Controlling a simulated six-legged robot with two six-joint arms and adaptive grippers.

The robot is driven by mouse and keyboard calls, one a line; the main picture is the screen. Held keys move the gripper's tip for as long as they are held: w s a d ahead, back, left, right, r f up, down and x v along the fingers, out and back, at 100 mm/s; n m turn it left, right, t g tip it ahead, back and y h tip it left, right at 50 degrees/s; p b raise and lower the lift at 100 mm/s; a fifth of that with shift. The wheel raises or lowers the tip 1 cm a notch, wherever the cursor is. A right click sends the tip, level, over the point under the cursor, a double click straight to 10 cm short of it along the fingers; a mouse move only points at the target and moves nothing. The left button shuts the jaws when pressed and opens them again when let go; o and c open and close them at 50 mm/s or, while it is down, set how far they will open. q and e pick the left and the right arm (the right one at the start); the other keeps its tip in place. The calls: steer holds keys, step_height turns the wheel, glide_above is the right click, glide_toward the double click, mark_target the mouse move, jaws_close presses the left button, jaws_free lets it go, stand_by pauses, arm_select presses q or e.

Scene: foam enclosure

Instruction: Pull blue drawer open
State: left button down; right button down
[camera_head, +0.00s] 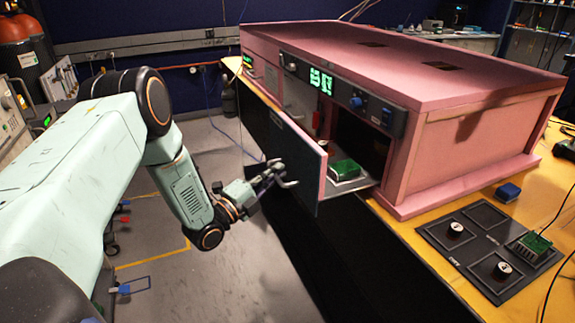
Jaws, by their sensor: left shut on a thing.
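The drawer has a flat dark blue-grey front (297,160) and stands pulled out from the pink cabinet (400,75). A green block (345,169) lies on its light tray, which shows between the front and the cabinet's dark opening. My left gripper (280,176) is at the outer face of the drawer front, shut on the drawer handle (291,183). Most of the handle is hidden by the fingers. My right gripper is not in view.
The cabinet stands on a yellow-topped bench (405,222). A dark panel with knobs (490,248) and a small blue block (508,192) lie at the right. Grey floor (235,265) is free below my left arm. Gas cylinders (20,45) stand at the far left.

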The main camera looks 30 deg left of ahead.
arm_select(q)
steer(key=shift+s+a+f+p, duration=0.1)
steer(key=shift+s+a+p, duration=0.3)
steer(key=shift+s, duration=0.35)
steer(key=c, duration=1.5)
jaws_free()
steer(key=shift+o, duration=0.5)
steer(key=shift+a, duration=0.15)
steer(key=v, duration=1.2)
